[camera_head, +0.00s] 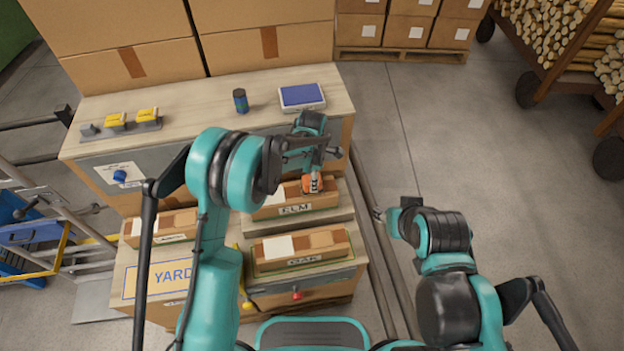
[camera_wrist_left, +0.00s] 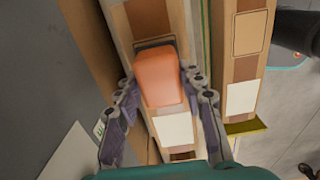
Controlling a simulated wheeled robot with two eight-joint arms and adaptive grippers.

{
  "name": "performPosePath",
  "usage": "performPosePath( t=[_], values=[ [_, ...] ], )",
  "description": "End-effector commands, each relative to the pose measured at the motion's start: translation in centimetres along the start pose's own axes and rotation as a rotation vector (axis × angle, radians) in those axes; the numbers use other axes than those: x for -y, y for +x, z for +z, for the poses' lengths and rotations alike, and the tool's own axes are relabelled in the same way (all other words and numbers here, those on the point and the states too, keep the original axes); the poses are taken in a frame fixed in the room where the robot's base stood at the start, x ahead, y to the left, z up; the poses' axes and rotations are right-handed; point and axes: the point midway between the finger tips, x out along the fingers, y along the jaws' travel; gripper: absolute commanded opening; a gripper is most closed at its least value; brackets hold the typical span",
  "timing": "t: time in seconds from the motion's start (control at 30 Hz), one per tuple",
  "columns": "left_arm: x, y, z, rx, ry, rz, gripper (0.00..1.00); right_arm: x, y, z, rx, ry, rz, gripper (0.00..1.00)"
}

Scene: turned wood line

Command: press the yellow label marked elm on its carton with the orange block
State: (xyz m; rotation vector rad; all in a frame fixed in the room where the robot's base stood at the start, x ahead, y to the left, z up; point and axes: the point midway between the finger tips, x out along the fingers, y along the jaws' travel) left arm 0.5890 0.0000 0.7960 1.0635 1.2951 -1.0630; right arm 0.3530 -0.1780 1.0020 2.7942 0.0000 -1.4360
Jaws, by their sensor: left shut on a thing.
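The elm carton (camera_head: 268,207) is a brown box behind a plate reading ELM, with a white patch at its left. My left gripper (camera_head: 313,176) is shut on the orange block (camera_head: 312,184), over the right part of this carton. In the left wrist view the orange block (camera_wrist_left: 160,78) sits between the fingers, above the carton (camera_wrist_left: 174,130); I cannot tell whether it touches. I cannot make out a yellow label on the carton; the block hides part of its top. My right gripper (camera_head: 380,215) is right of the cartons, too small to read.
The oak carton (camera_head: 325,241) lies in front, another carton (camera_head: 150,228) at left. Behind are a bench (camera_head: 210,112) with a blue-topped device (camera_head: 302,96), a dark can (camera_head: 240,101) and yellow-topped blocks (camera_head: 147,114).

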Motion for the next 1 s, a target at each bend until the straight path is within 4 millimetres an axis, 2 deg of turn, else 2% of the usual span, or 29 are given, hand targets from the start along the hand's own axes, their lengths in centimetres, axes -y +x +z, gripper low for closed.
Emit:
performPosePath(
  t=[0.57,1.0],
  values=[
    [0.0,-0.1,0.0,0.000,0.000,-0.001,0.16,0.0,0.0,0.0,0.000,0.000,0.000,0.40],
    [0.0,-3.6,0.0,0.000,0.000,0.000,0.16,0.0,-1.7,-1.2,0.000,0.000,0.000,0.40]
  ],
)
